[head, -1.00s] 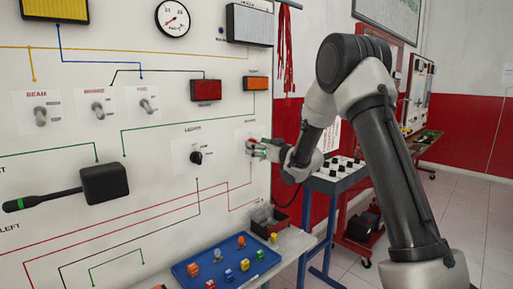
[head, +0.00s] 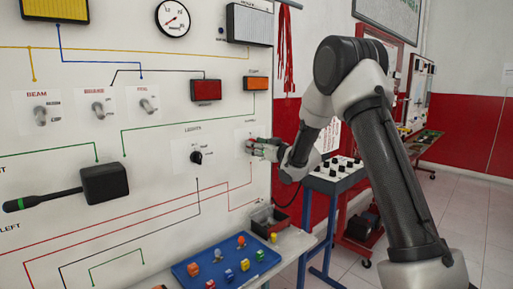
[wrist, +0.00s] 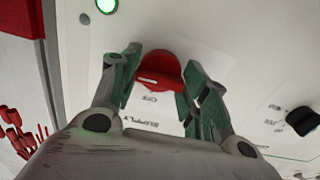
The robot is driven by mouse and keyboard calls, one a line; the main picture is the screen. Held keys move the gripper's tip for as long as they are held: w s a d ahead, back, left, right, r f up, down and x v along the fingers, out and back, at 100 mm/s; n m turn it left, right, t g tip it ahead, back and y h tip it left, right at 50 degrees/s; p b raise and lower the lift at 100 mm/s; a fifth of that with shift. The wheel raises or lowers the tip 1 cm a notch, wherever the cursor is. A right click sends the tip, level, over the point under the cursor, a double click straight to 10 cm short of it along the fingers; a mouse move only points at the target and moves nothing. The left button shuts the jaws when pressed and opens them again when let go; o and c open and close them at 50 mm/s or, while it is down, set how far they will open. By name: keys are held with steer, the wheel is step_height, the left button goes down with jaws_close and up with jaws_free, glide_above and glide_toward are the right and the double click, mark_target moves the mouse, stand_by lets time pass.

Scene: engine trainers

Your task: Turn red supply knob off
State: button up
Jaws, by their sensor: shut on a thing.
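The red supply knob (wrist: 158,68) sits on its white plate on the panel, with the word SUPPLY and OFF lettering beside it in the wrist view. My gripper (wrist: 160,82) is shut on the knob, with one green-padded finger on each side. A pale slot mark shows on the knob's face. In the head view my gripper (head: 258,148) is at the right part of the panel, and its fingers mostly hide the knob.
A black lights knob (head: 196,157) is left of my gripper; it also shows in the wrist view (wrist: 302,121). A green lamp (wrist: 107,5) is lit. Below stand a blue tray (head: 228,286) with small coloured parts and a dark bin (head: 268,222).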

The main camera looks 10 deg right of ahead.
steer(key=shift+f+n, duration=0.1)
steer(key=shift+n, duration=8.6)
steer(key=o, duration=1)
steer(key=shift+s+d, duration=0.1)
